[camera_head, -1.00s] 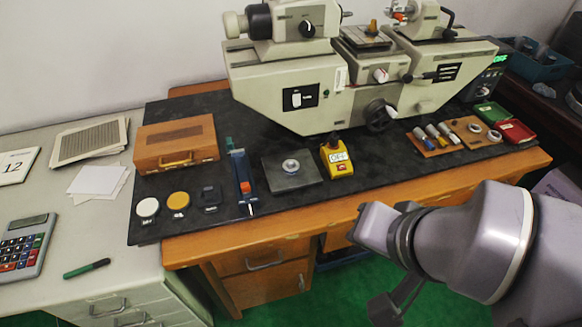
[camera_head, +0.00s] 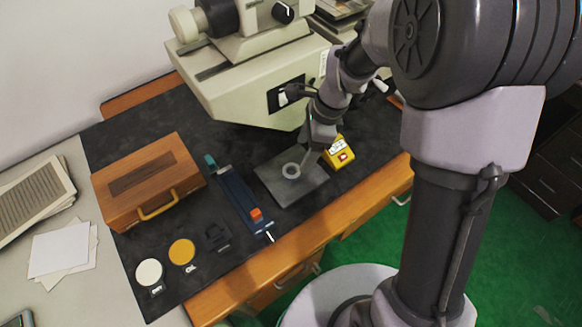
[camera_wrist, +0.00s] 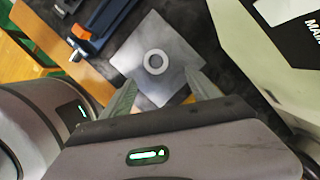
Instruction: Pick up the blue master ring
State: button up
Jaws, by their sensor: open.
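A pale grey ring (camera_head: 291,171) lies flat on a dark grey square plate (camera_head: 274,186) on the black mat. In the wrist view the ring (camera_wrist: 155,62) shows whole, with a dark-rimmed hole, on the lighter-looking plate (camera_wrist: 135,50). No ring in view now looks clearly blue. My gripper (camera_head: 308,164) is just to the right of the ring in the head view, pointing down at the plate. In the wrist view my gripper (camera_wrist: 160,77) has its two fingers spread and empty, with the ring just beyond and between their tips.
The large beige machine (camera_head: 250,85) rises behind.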

aim_at(291, 173)
jog(key=b+x, duration=0.1)
jog(key=x, duration=0.1)
jog(key=b+x, duration=0.1)
jog(key=x, duration=0.2)
jog(key=b+x, duration=0.1)
jog(key=x, duration=0.1)
jog(key=shift+s+a+f+b, duration=0.15)
jog(key=shift+s+a+b, duration=0.2)
jog(key=shift+a, duration=0.15)
grip_shut()
